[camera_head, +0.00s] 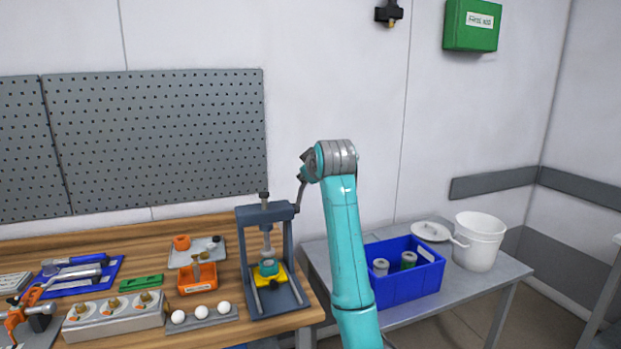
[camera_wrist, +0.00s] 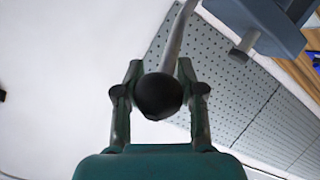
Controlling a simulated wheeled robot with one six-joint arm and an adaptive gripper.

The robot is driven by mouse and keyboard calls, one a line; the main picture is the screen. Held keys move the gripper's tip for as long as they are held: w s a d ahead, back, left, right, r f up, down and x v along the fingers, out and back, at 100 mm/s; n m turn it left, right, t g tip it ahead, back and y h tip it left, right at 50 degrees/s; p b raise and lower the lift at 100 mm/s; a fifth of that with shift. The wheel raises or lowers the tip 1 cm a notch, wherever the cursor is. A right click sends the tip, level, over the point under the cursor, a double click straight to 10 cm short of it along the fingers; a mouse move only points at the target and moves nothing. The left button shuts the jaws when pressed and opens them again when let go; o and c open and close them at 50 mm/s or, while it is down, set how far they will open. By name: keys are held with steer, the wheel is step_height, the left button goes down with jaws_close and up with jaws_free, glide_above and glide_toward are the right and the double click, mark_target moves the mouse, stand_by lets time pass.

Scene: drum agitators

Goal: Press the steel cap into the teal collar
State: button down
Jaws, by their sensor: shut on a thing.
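The teal collar (camera_head: 268,268) sits on a yellow holder (camera_head: 276,280) in the dark grey bench press (camera_head: 287,250). The press's steel ram (camera_head: 267,243) is just above the collar. I cannot make out the steel cap apart from the ram and collar at this size. The press lever (camera_head: 300,197) rises from the right side of the press's top. In the wrist view its metal rod (camera_wrist: 177,38) ends in a black ball knob (camera_wrist: 158,97). My gripper (camera_wrist: 160,75) is shut on this knob, with one finger on each side; the head view barely shows the fingers.
An orange bin (camera_head: 197,286) and a rack with white balls (camera_head: 202,318) stand left of the press. A blue crate (camera_head: 408,287) with two cylinders and a white bucket (camera_head: 479,242) stand on the grey table at right. A pegboard (camera_head: 160,140) is behind.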

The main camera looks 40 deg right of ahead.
steer(key=shift+w+d, duration=0.1)
steer(key=shift+w, duration=0.05)
steer(key=c, duration=0.9)
jaws_free()
steer(key=shift+f, duration=0.15)
steer(key=shift+o, duration=0.2)
steer(key=v, duration=1.2)
